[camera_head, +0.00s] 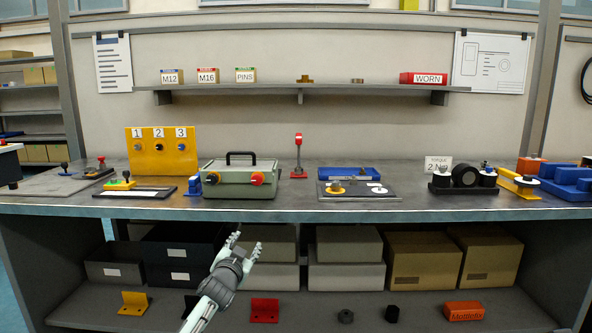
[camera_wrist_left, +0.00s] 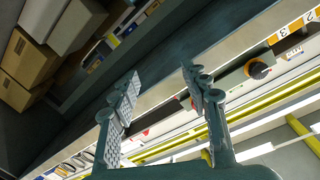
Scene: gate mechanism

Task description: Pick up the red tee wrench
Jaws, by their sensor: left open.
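A red upright piece (camera_head: 298,155) with a grey stem and a red base stands on the bench behind the middle. It is the closest match to the red tee wrench, but its shape is too small to be sure. My left gripper (camera_head: 245,244) is open and empty, in front of the bench edge and below the bench top in the picture, left of and well apart from the red piece. In the left wrist view its two fingers (camera_wrist_left: 160,73) stand wide apart with nothing between them. I cannot make out the wrench there. My right gripper is not in view.
A green-grey box (camera_head: 238,178) with knobs and a black handle stands left of the red piece. A blue tray (camera_head: 349,173) lies to its right. A yellow numbered panel (camera_head: 162,151) stands further left. The bench's front edge (camera_head: 300,215) lies above my gripper in the picture.

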